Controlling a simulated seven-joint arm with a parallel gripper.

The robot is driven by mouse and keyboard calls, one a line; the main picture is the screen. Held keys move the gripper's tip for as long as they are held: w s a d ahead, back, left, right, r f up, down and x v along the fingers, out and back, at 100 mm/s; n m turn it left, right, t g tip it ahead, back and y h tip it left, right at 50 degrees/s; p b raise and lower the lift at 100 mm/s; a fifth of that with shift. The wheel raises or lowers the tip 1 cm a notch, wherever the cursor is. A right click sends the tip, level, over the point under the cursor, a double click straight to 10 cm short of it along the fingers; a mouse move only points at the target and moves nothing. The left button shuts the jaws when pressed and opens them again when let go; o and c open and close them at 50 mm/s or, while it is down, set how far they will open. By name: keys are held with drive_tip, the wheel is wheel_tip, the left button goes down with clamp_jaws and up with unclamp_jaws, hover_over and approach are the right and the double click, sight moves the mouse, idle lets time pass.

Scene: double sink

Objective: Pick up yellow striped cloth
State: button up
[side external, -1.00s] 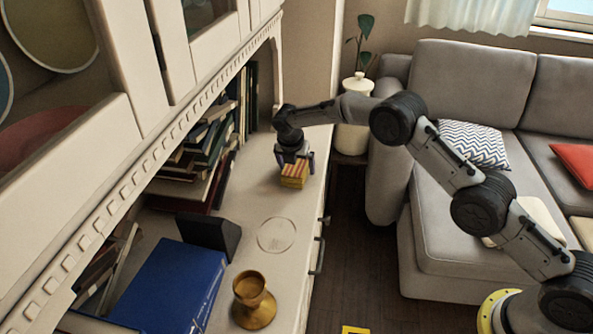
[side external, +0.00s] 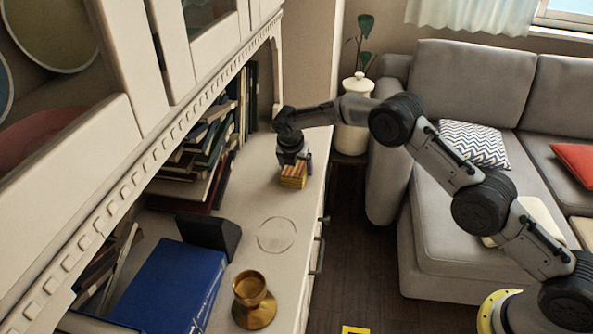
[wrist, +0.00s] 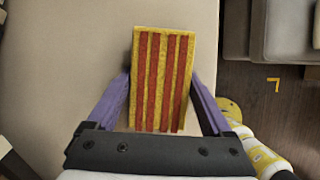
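The yellow striped cloth (side external: 292,180) is a small folded block with yellow and red stripes on the white cabinet top. It fills the middle of the wrist view (wrist: 162,75), upright between my fingers. My gripper (side external: 294,164) points down at it from above. In the wrist view, the purple fingers of my gripper (wrist: 161,80) flank the cloth, their tips against its left and right sides. The cloth appears to be still at the surface. The left finger is mostly hidden in the side view.
Several books (side external: 200,150) lean on the shelf to the left. A dark wedge-shaped object (side external: 208,233), a blue box (side external: 172,285) and a brass goblet (side external: 253,298) stand nearer the camera. A faint circle marks clear cabinet top. The cabinet's upper part overhangs the left side.

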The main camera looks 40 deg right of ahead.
sight(298, 162)
drive_tip(key=c, duration=0.5)
drive_tip(key=shift+o, duration=0.2)
drive_tip(key=shift+r, duration=0.1)
drive_tip(key=shift+r, duration=0.5)
wheel_tip(298, 162, up, 3)
drive_tip(key=shift+f, duration=0.1)
drive_tip(key=s+d+r, duration=0.1)
drive_tip(key=s+r, duration=0.8)
drive_tip(key=s, duration=0.5)
drive_tip(key=shift+r, duration=0.25)
drive_tip(key=o, duration=0.7)
drive_tip(key=shift+c, duration=0.2)
drive_tip(key=c, duration=0.5)
